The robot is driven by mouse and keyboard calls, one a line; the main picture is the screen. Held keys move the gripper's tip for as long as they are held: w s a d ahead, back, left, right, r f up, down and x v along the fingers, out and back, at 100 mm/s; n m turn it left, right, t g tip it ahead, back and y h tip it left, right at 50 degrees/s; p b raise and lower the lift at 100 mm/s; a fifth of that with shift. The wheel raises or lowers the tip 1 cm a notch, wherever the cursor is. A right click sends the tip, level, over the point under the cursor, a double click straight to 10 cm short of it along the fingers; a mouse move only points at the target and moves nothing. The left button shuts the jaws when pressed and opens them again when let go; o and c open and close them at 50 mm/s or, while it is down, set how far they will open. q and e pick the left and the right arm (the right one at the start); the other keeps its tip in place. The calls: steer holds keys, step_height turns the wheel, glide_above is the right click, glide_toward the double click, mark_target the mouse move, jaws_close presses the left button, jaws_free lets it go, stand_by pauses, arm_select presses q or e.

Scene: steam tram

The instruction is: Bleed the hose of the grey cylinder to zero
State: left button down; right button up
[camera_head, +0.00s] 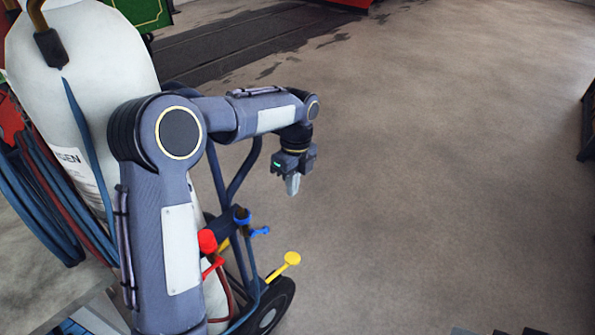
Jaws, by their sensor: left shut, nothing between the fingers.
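A big pale grey cylinder (85,75) stands at the left, with a label ending in "GEN". A blue hose (88,135) runs down its front from a dark fitting (48,45). My left arm hides part of the cylinder and fittings. No gauge can be read. My right gripper is not in view.
A cart with a blue frame (240,170) and black wheel (270,306) is under the fittings. Coiled blue and red hoses (50,205) hang at the far left. A dark blue rack (588,120) is at the right edge. The floor (440,170) between is clear.

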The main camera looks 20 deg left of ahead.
arm_select(q)
steer(key=w+r, duration=0.2)
steer(key=r, duration=0.1)
steer(key=shift+w+d, duration=0.15)
steer(key=shift+d, duration=0.2)
steer(key=shift+f, duration=0.1)
steer(key=s+d+n+t+y+b, duration=0.1)
steer(key=s+n+t+b, duration=0.3)
steer(key=s+n+b, duration=0.6)
steer(key=s+n+y, duration=0.1)
steer(key=n, duration=0.7)
steer(key=shift+s+d+f+y, duration=0.3)
steer(key=shift+s+d, duration=0.05)
